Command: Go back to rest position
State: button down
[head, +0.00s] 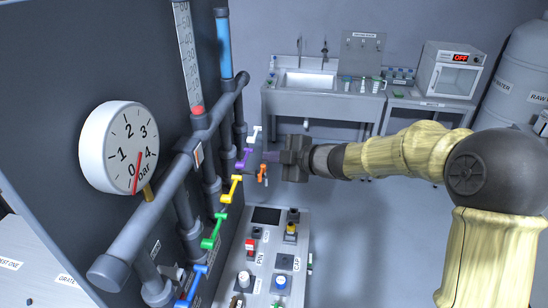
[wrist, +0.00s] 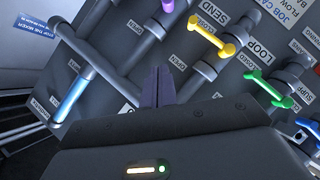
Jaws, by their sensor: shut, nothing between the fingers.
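My gripper (head: 268,156) is shut and empty, with its dark fingers pointing left at the pipe panel. In the wrist view the fingers (wrist: 158,86) lie together in front of the grey panel. In the head view the fingertips are near the purple valve handle (head: 244,158); I cannot tell whether they touch it. The white handle (head: 254,133) is just above them and an orange handle (head: 262,173) just below. My arm reaches in from the right, its forearm nearly level.
Yellow (head: 231,189), green (head: 214,231) and blue (head: 191,286) handles line the pipes nearer me. A pressure gauge (head: 120,147) sticks out at left. A control panel (head: 262,262) stands below the gripper. A sink bench (head: 315,104) is behind. Floor right of the panel is clear.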

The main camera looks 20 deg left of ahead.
jog(key=shift+d+r, duration=0.1)
jog(key=shift+d, duration=0.15)
jog(key=shift+w, duration=0.2)
jog(key=d+f+m+t+h+b, duration=0.1)
jog(key=d+f+m+h, duration=0.2)
jog(key=d+m, duration=0.35)
jog(key=s+d+f+m+t+h+b, duration=0.1)
jog(key=d+f+m+t+h, duration=0.2)
jog(key=d, duration=0.7)
jog(key=d+f+m+h+b, duration=0.1)
jog(key=d+f+m+h, duration=0.35)
jog(key=d, duration=0.35)
jog(key=s+d+f+m+g+h+b, duration=0.1)
jog(key=s+d+f+m, duration=0.3)
jog(key=s, duration=0.5)
jog(key=s+d+f+m+g+h+b, duration=0.1)
jog(key=s+d+f+m+g+h, duration=0.1)
jog(key=s+d+m, duration=0.6)
jog(key=shift+s+d+f+g, duration=0.45)
jog(key=shift+s+f+g, duration=0.45)
jog(key=shift+g, duration=0.3)
